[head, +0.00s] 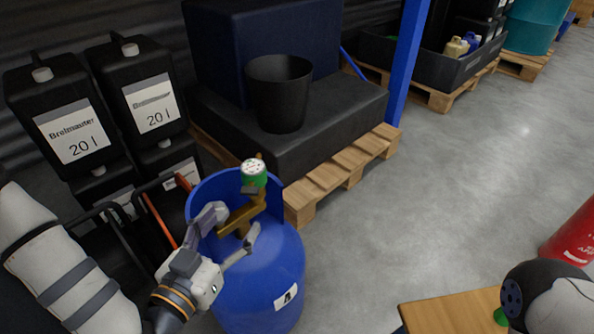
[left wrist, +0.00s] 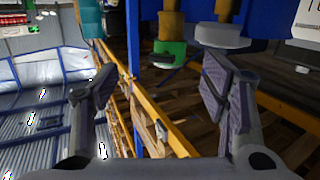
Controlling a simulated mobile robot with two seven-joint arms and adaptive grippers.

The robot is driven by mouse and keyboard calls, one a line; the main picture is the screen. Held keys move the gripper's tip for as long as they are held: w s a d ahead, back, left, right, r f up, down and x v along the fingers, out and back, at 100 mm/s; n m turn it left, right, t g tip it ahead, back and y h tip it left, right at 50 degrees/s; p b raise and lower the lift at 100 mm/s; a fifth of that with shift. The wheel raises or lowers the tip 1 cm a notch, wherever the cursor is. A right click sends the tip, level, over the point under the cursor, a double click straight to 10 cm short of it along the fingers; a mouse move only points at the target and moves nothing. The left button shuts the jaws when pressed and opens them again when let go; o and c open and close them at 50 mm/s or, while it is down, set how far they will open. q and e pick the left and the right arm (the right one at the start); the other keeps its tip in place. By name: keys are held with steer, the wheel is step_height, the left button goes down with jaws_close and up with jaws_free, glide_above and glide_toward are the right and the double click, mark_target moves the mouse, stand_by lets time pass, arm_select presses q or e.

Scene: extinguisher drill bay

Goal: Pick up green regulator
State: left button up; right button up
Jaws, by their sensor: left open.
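The green regulator (head: 254,173), with a round white gauge face, sits on top of the brass valve (head: 240,215) of a blue gas cylinder (head: 270,270). It also shows in the left wrist view (left wrist: 170,54), below brass fittings at the top. My left gripper (head: 232,229) is open, its fingers apart near the brass valve, on the near side of the regulator and a little lower. Nothing is held between its fingertips (left wrist: 158,88). My right gripper is not seen; only part of my right arm shows at the lower right.
Black canisters (head: 75,130) stand at the left. A black bucket (head: 280,92) stands on a dark platform on a wooden pallet (head: 345,170) behind the cylinder. A wooden tabletop (head: 450,312) and a red cylinder (head: 575,240) are at the right. Grey floor between is clear.

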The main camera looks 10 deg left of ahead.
mark_target(247, 177)
arm_select(q)
steer(key=shift+t, duration=0.7)
steer(key=w, duration=0.4)
steer(key=w+r+b, duration=0.1)
steer(key=w, duration=0.4)
steer(key=w+d+r+b, duration=0.1)
steer(key=w, duration=0.3)
steer(key=shift+w, duration=0.4)
jaws_close()
